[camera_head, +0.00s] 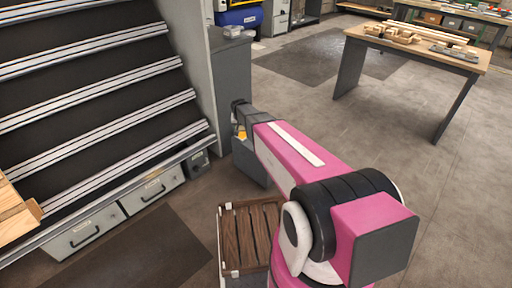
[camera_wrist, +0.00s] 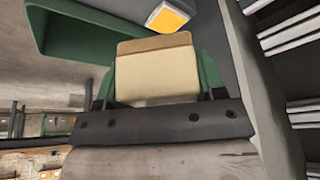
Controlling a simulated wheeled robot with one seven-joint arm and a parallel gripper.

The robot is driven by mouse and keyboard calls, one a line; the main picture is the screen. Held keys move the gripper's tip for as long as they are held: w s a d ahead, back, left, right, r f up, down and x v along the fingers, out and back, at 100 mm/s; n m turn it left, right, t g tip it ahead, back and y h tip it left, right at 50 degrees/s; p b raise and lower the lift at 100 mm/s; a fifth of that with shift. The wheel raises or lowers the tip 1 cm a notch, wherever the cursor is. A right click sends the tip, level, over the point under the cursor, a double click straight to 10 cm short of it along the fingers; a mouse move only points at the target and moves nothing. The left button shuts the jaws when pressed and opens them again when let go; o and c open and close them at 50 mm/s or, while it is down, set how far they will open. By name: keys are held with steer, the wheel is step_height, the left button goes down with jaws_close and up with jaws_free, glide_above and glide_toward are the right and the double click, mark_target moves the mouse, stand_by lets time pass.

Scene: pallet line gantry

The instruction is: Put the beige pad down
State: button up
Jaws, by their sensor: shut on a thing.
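The beige pad (camera_wrist: 155,75) is a pale block with a brown strip along its top edge, in the middle of the wrist view. My gripper (camera_wrist: 157,82) has green fingers, one on each side of the pad, and is shut on it. The pad's far side and underside are hidden. In the head view my pink arm reaches toward the grey pillar beside the rack. There the pad and the fingers cannot be made out.
A slanted dark rack (camera_head: 95,95) with pale rails stands left, with grey drawers (camera_head: 153,191) below. A slatted wooden crate (camera_head: 248,232) is beside my arm. A workbench (camera_head: 418,47) holds wooden pieces. A green tray-like thing (camera_wrist: 75,30) and a yellow-orange panel (camera_wrist: 168,17) are near the gripper.

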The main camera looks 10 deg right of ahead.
step_height(320, 180, down, 7)
steer(key=w+a, duration=0.1)
steer(key=w, duration=0.1)
steer(key=w+d+f, duration=0.1)
steer(key=d+f, duration=0.1)
steer(key=d, duration=0.1)
steer(key=w+d+f, duration=0.1)
steer(key=d+f, duration=0.1)
steer(key=d, duration=0.1)
steer(key=w+d+f, duration=0.1)
steer(key=d+f, duration=0.1)
steer(key=d, duration=0.2)
steer(key=shift+w+f, duration=0.25)
steer(key=shift+f, duration=0.15)
steer(key=shift+d+f, duration=0.1)
steer(key=shift+f, duration=1.85)
steer(key=shift+f, duration=0.15)
steer(key=o, duration=0.8)
steer(key=shift+o, duration=0.2)
